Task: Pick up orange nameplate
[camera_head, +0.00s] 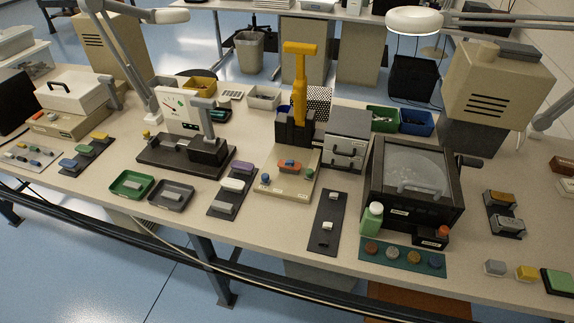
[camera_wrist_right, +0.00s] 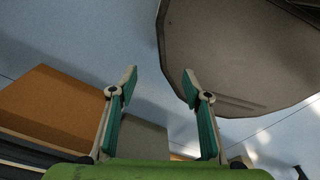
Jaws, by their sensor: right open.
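An orange nameplate-like piece (camera_head: 289,166) lies on the beige base of the yellow-handled press (camera_head: 299,85), near the table's middle. Another orange-yellow piece (camera_head: 99,136) lies at the back end of a dark rack (camera_head: 77,163) on the left, behind a green and a blue piece. A brownish-orange piece (camera_head: 502,198) sits on a small dark rack at the right. I cannot tell for sure which is the named plate. My right gripper (camera_wrist_right: 160,77) is open and empty, with floor beyond its fingers; no nameplate shows there. My left gripper is not in view.
The long table (camera_head: 160,215) is crowded with presses, racks and trays. A green tray (camera_head: 132,185) and a dark tray (camera_head: 171,194) lie near its front edge. A black-framed machine (camera_head: 413,180) stands right of centre. In the wrist view, a large dark grey shape (camera_wrist_right: 235,50) fills the upper right.

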